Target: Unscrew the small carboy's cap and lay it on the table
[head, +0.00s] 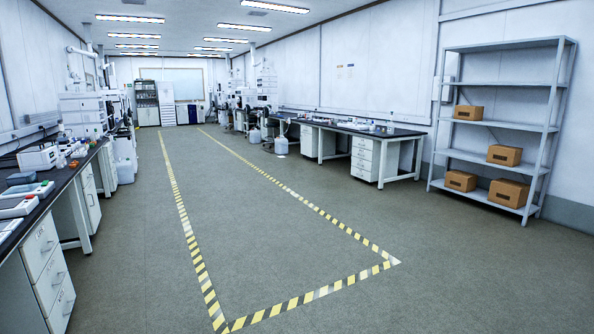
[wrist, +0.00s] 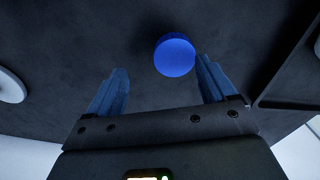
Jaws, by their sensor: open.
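A round blue cap (wrist: 174,55) shows in the wrist view against a dark tabletop (wrist: 70,40). No carboy body shows under or around it there. My gripper (wrist: 161,66) is open and empty, its two blue-grey fingers apart. The cap appears just past the fingertips, closer to the right finger, and I cannot tell the exact gap. My gripper is not in the head view. I cannot pick out the small carboy in either view.
In the wrist view, a pale round object (wrist: 10,86) is at the left edge and a dark tray-like rim (wrist: 265,85) at the right. The head view shows a left bench (head: 75,180), a right bench (head: 390,133), shelves (head: 500,123) and a clear taped floor.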

